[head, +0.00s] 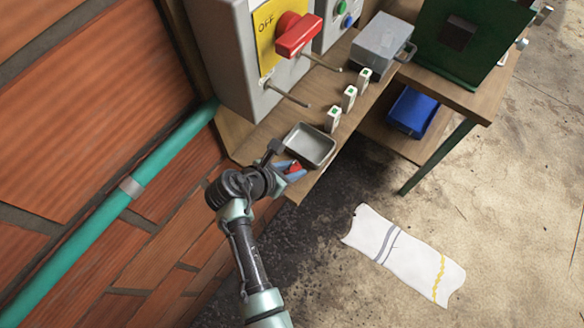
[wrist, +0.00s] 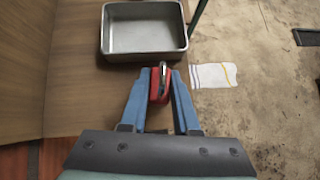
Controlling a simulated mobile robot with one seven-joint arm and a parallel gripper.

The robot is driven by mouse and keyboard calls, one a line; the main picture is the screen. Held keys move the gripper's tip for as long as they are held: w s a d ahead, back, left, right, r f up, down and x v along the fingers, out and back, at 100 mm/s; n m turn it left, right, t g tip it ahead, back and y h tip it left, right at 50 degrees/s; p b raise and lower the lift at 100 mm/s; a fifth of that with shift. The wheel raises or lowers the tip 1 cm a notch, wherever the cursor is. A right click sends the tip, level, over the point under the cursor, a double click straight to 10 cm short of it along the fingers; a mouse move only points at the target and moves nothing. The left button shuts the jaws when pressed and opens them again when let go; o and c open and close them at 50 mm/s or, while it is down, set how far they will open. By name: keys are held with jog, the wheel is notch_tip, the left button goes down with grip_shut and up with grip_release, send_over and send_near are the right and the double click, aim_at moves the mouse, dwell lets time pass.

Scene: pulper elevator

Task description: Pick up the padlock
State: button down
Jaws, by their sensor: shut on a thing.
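The padlock (wrist: 160,86) is small and red with a grey metal shackle. In the wrist view it sits between the blue fingers of my gripper (wrist: 160,82), which are shut on it. In the head view the red padlock (head: 294,167) shows at the tip of my gripper (head: 291,169), near the front edge of the wooden shelf. It is just in front of the metal tray. I cannot tell whether the padlock still touches the shelf.
An empty metal tray (head: 310,146) lies on the shelf (head: 262,134). Several small white-and-green blocks (head: 349,98) stand behind it. A grey box with a red OFF switch (head: 296,36) and protruding rods is close by. A blue bin (head: 412,111) and a floor cloth (head: 402,252) are to the right.

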notch_tip(320, 180, up, 6)
jog(key=shift+f+b, duration=0.1)
jog(key=shift+b, duration=0.25)
jog(key=s+d+b, duration=0.4)
jog(key=s+d, duration=0.7)
jog(key=d, duration=0.5)
jog(key=shift+s+r, duration=0.25)
jog(key=shift+s, duration=0.05)
